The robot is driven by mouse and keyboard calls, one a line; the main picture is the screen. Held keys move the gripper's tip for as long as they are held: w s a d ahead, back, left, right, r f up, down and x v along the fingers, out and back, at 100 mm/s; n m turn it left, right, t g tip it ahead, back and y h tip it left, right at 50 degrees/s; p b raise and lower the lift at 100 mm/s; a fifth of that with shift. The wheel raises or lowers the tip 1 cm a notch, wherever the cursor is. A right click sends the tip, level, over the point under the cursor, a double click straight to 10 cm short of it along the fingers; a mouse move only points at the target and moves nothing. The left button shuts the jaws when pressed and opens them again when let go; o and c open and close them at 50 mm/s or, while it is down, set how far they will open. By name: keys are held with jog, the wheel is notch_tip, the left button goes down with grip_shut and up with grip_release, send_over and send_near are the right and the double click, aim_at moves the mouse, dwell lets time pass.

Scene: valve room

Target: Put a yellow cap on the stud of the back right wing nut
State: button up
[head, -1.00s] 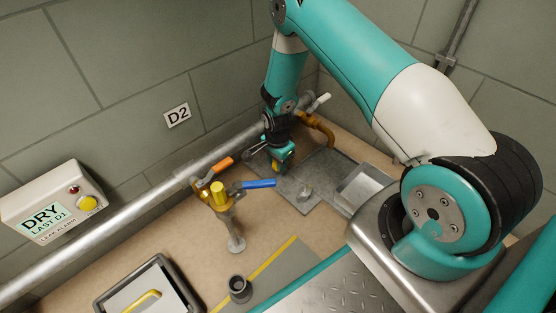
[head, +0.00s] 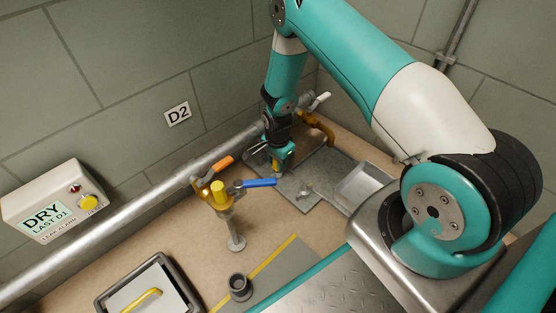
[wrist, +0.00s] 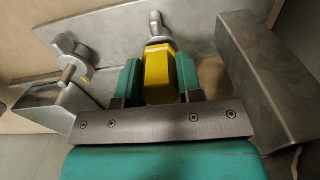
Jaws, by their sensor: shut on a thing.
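My gripper (head: 277,166) is shut on a yellow cap (wrist: 158,72), held between its two green fingers low over the grey plate (head: 322,172). The cap is small and partly hidden in the head view. In the wrist view, a grey wing nut (wrist: 156,25) stands just past the cap's far end. I cannot tell whether the cap touches it or a stud. A second wing nut (wrist: 70,58) with a stud stands apart at the left. In the head view, one wing nut (head: 305,193) shows on the plate, right of and nearer than my gripper.
A metal tray (head: 364,187) stands right of the plate. A valve post with a blue handle (head: 259,183) and an orange handle (head: 218,163) stands left of my gripper. The wall pipe (head: 232,148) runs close behind.

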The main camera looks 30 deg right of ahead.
dwell(0.4)
jog(key=o, duration=1.5)
jog(key=shift+r, duration=0.1)
jog(key=shift+r+p, duration=3.6)
